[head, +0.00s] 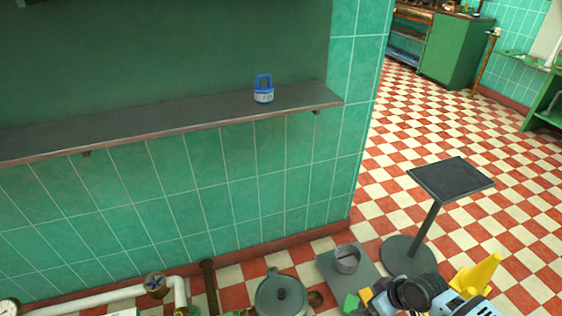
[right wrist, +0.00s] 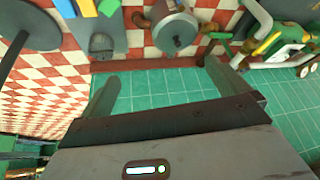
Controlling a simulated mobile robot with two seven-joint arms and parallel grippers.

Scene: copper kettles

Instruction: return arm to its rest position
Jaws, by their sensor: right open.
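My right gripper (right wrist: 161,72) is open in the right wrist view. Its two grey-green fingers stand wide apart with nothing between them, and green tiles show behind. In the head view, part of my right arm shows at the bottom right, in front of the floor items. Its fingers cannot be made out clearly there. My left arm and gripper are not in view.
A blue-handled padlock-shaped item (head: 263,95) stands on the wall shelf (head: 190,122). Below are a grey kettle (head: 281,296), pipes (head: 95,303) and a grey can (head: 347,258). A dark pedestal stand (head: 452,180) stands at right. Checkered floor beyond is open.

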